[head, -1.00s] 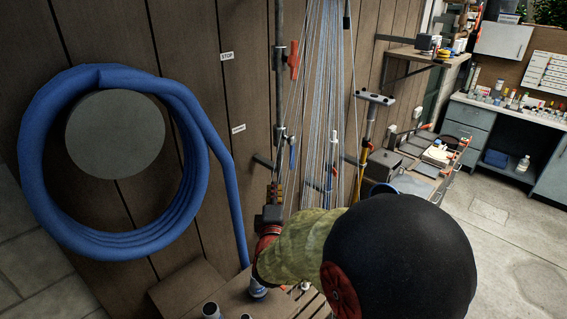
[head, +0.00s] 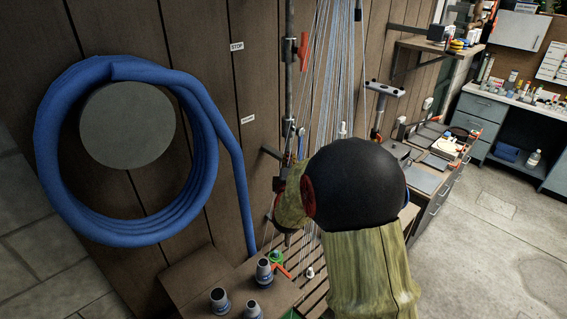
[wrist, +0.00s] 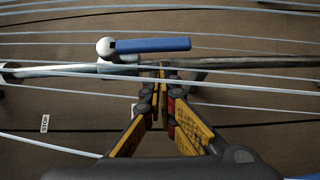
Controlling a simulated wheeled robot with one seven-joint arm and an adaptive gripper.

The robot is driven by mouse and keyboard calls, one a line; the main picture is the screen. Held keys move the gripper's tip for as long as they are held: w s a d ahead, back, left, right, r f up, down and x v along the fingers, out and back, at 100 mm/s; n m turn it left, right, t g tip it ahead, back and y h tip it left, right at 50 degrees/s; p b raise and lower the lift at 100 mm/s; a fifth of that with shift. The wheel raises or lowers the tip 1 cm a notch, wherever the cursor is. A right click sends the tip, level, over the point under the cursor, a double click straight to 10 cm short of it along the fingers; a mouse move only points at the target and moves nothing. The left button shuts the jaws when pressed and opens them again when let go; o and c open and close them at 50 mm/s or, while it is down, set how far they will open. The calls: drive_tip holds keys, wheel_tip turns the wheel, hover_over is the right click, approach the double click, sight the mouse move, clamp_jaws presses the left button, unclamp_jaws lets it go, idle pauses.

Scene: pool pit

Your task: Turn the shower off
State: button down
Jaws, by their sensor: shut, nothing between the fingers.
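The shower's thin water streams (head: 325,75) run down in front of the wood wall, beside a vertical metal pipe (head: 289,85). A red handle (head: 303,52) sits high on the pipe. A blue lever (head: 301,145) sits lower, just above my arm. In the wrist view the blue lever (wrist: 152,45) lies along the pipe, with a pale round knob at one end. My gripper (wrist: 158,80) is shut and empty, its fingertips at the pipe just beside the lever. Streams cross in front of it; I cannot tell whether it touches. In the head view my arm mostly hides the gripper.
A coiled blue hose (head: 62,205) hangs on a round grey holder at left. A STOP label (head: 237,46) is on the wall. Grey-blue cups (head: 220,300) stand on the wooden bench below. A workbench (head: 425,185) stands to the right, with open floor beside it.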

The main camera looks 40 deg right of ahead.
drive_tip(key=shift+w+d, duration=0.1)
drive_tip(key=shift+d, duration=0.5)
drive_tip(key=shift+f+b, duration=0.15)
drive_tip(key=shift+b, duration=0.25)
drive_tip(key=shift+d+n+b, duration=0.2)
drive_tip(key=shift+n+b, duration=0.1)
drive_tip(key=shift+b, duration=0.25)
